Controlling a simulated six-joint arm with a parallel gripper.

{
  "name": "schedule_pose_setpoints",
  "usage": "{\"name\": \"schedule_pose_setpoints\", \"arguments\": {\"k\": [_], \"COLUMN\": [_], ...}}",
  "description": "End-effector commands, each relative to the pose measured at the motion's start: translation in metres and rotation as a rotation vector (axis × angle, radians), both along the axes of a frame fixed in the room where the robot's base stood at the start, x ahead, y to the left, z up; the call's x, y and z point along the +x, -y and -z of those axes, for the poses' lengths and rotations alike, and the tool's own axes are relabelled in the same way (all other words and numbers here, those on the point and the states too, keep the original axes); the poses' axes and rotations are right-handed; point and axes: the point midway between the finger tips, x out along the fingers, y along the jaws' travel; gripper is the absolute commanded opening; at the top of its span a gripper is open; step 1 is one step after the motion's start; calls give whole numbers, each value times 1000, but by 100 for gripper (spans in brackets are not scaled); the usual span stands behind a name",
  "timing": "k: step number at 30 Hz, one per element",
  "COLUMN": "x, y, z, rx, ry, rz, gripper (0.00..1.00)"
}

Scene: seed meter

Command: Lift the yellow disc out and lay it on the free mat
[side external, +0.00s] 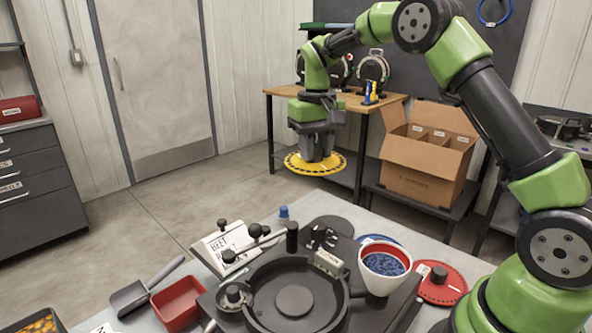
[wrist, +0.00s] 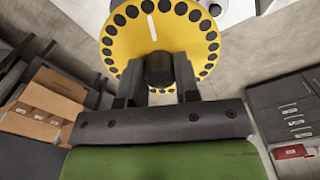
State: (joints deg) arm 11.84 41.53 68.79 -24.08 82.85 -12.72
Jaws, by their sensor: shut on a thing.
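The yellow disc (side external: 297,164) has a ring of dark holes and hangs level in the air, high above the table. In the wrist view the yellow disc (wrist: 140,38) shows a white line and a dark central knob (wrist: 159,68). My gripper (side external: 317,150) is shut on that knob; its fingers (wrist: 159,76) stand on both sides of it. The round black meter housing (side external: 262,283) lies open at the front, with no disc in it. A dark grey round patch (side external: 341,223), perhaps a mat, lies behind it, partly hidden by black parts.
A white funnel of blue seeds (side external: 384,263) stands right of the housing. A red disc (side external: 440,284) with a dark knob lies further right, and a blue round edge (side external: 384,240) shows behind the funnel. A red tray (side external: 179,303), scoop (side external: 142,290) and white card (side external: 224,240) lie left.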

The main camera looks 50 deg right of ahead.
Motion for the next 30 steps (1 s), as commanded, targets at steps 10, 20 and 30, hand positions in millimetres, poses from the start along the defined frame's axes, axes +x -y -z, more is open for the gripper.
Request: {"name": "schedule_pose_setpoints", "arguments": {"k": [10,20,30], "x": [1,1,1], "y": [81,75,75], "z": [4,75,130], "rx": [3,6,4], "ry": [5,-2,3], "rz": [135,125,125], "gripper": [4,4,4]}}
